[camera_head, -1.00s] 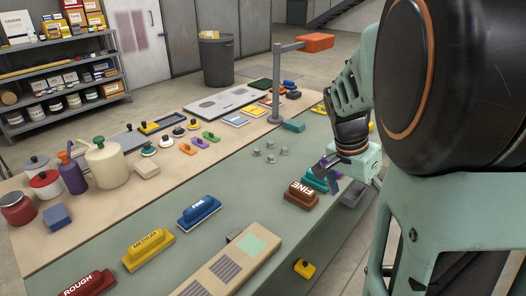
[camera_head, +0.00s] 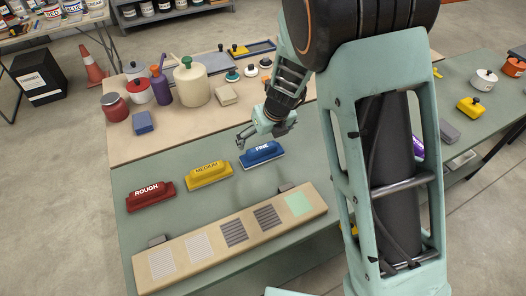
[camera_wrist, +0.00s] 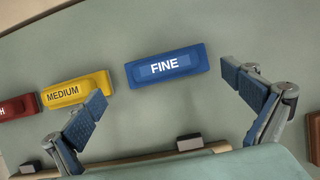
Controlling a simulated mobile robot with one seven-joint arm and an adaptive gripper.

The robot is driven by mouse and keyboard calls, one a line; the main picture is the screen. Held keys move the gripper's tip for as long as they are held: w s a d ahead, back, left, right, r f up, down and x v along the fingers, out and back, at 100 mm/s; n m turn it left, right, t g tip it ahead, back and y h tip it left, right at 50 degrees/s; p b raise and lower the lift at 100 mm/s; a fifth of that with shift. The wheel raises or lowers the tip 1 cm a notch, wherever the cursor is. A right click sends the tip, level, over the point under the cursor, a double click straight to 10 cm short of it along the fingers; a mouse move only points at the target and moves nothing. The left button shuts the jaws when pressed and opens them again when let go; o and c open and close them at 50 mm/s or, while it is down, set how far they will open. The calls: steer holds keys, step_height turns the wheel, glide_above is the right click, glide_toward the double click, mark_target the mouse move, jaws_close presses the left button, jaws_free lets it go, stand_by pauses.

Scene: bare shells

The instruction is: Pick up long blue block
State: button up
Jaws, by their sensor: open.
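The long blue block (camera_head: 261,155) is a flat sanding-type block marked FINE, lying on the green table surface. In the wrist view the blue block (camera_wrist: 167,66) is whole and lies near the top middle, beyond and between the two fingers. My gripper (camera_head: 262,137) is open and empty, just behind and above the blue block in the head view. In the wrist view my gripper (camera_wrist: 165,88) has its fingers spread wide, the left one near the yellow block, the right one near the blue block's right end. No contact shows.
A yellow MEDIUM block (camera_head: 209,175) and a red ROUGH block (camera_head: 150,195) lie left of the blue one. A long board with striped patches (camera_head: 184,262) lies in front. A small blue block (camera_head: 143,122), jars and a cream jug (camera_head: 195,86) stand behind.

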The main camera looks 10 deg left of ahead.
mark_target(262, 147)
steer(key=shift+x, duration=1.2)
steer(key=x, duration=0.2)
steer(key=d+x, duration=0.1)
steer(key=x, duration=0.1)
steer(key=shift+a+f, duration=0.1)
steer(key=shift+f, duration=0.25)
steer(key=shift+w+a+f, duration=0.15)
steer(key=shift+f, duration=0.3)
steer(key=shift+c, duration=0.6)
steer(key=c, duration=1.2)
